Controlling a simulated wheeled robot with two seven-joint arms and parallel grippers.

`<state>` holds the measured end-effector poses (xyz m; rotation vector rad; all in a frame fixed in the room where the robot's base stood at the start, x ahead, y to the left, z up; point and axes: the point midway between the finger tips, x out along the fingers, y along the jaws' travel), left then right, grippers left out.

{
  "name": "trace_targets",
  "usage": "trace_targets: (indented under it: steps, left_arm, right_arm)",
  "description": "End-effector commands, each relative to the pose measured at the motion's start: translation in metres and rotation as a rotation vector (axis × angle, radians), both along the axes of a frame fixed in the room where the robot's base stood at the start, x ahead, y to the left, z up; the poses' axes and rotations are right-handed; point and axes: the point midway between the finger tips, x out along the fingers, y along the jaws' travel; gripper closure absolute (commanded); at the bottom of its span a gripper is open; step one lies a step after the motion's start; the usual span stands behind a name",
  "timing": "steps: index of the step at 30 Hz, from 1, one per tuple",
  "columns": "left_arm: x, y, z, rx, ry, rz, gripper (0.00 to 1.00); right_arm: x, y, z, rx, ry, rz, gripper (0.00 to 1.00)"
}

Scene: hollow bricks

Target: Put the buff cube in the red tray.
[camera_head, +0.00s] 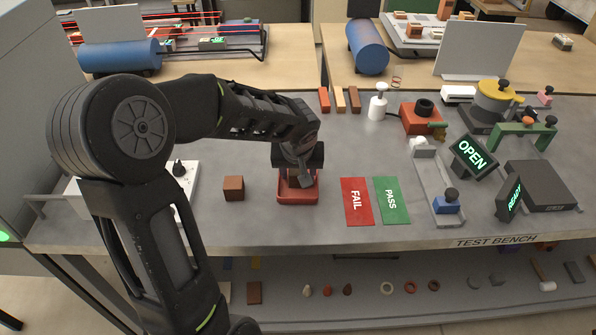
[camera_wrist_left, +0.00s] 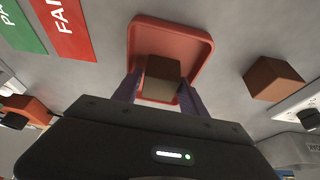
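The red tray (camera_head: 298,199) lies on the grey bench below my left gripper (camera_head: 297,180). In the left wrist view the tray (camera_wrist_left: 204,52) shows its raised rim around a cube. This cube, which I take to be the buff cube (camera_wrist_left: 162,70), looks dull brown in shade. It sits between the two fingers of my left gripper (camera_wrist_left: 160,92), which appear shut on its sides. It is over or inside the tray; I cannot tell whether it touches the floor. In the head view the gripper mostly hides it. My right gripper is not in view.
A red-brown cube (camera_head: 233,188) stands on the bench left of the tray. Red FAIL (camera_head: 357,201) and green PASS (camera_head: 391,199) mats lie to its right. Several slim bricks (camera_head: 339,99) stand behind. A channel with a blue block (camera_head: 446,203) and OPEN sign (camera_head: 472,156) are farther right.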

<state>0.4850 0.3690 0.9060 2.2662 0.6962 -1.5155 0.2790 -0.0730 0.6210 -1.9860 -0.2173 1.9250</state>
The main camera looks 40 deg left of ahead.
Motion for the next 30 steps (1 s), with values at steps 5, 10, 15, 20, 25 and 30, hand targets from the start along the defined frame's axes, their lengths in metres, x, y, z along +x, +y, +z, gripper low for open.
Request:
trace_targets:
  steps: [5,10,15,20,25,30]
  left_arm:
    - [0.0,0.0,0.0,0.0,0.0,0.0,0.5]
    - [0.0,0.0,0.006,-0.001,0.001,0.0,0.5]
    - [-0.006,-0.005,0.025,0.0,-0.005,0.0,0.5]
    - [-0.017,-0.012,0.055,0.002,-0.006,0.0,0.5]
    - [-0.028,-0.02,0.088,0.001,-0.005,0.0,0.5]
    - [-0.036,-0.025,0.108,0.0,-0.002,0.0,0.5]
  right_arm:
    - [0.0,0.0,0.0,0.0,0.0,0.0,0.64]
    - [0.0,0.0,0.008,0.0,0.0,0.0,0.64]
    - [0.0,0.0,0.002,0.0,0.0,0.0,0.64]
    - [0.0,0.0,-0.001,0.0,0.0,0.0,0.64]
    - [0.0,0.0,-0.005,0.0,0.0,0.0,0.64]
    - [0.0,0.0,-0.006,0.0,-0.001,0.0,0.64]
